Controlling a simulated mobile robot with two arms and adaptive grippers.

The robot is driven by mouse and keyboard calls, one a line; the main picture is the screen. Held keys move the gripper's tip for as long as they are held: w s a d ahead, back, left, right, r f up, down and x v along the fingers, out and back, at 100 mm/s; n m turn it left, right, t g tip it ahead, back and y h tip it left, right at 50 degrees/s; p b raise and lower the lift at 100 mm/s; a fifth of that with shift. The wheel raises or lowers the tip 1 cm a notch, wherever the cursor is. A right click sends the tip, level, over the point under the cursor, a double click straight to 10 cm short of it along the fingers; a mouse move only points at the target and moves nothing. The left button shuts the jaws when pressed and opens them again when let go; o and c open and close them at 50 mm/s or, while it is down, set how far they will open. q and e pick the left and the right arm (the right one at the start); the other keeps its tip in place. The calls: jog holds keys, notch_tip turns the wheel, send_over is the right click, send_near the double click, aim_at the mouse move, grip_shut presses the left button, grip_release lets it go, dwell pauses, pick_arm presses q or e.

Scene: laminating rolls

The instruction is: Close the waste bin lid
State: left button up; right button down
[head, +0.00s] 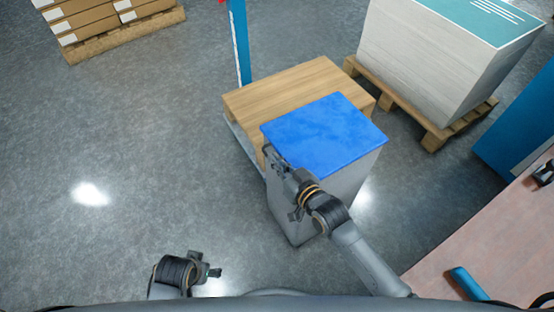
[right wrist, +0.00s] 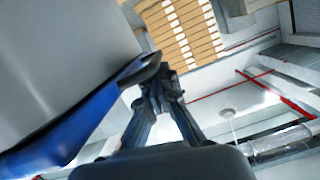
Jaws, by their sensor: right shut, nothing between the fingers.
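The waste bin is a grey box (head: 289,222) with a flat blue lid (head: 325,130). In the head view the lid lies across the bin's top; I cannot tell whether a small gap is left under it. My right gripper (head: 269,156) is shut and empty at the lid's left edge, and my right arm hides part of the bin's front. In the right wrist view the gripper's fingertips (right wrist: 160,84) are close to the blue lid edge (right wrist: 75,128) and the grey bin wall (right wrist: 75,55). My left gripper (head: 208,272) is low at the left, away from the bin; its fingers are unclear.
A wooden-topped block (head: 290,88) stands directly behind the bin, beside a blue post (head: 240,45). A pallet (head: 440,135) with a tall paper stack (head: 425,60) is at the back right. A pinkish table (head: 480,245) is at the right. The floor on the left is clear.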

jog(key=shift+s+d+f, duration=0.1)
jog(key=shift+s+f, duration=0.15)
jog(key=shift+f, duration=0.3)
jog(key=shift+s+d, duration=0.1)
jog(key=shift+s, duration=0.05)
jog(key=r+v, duration=0.1)
jog(key=v, duration=1)
jog(key=shift+s+r, duration=0.1)
jog(key=shift+r, duration=0.05)
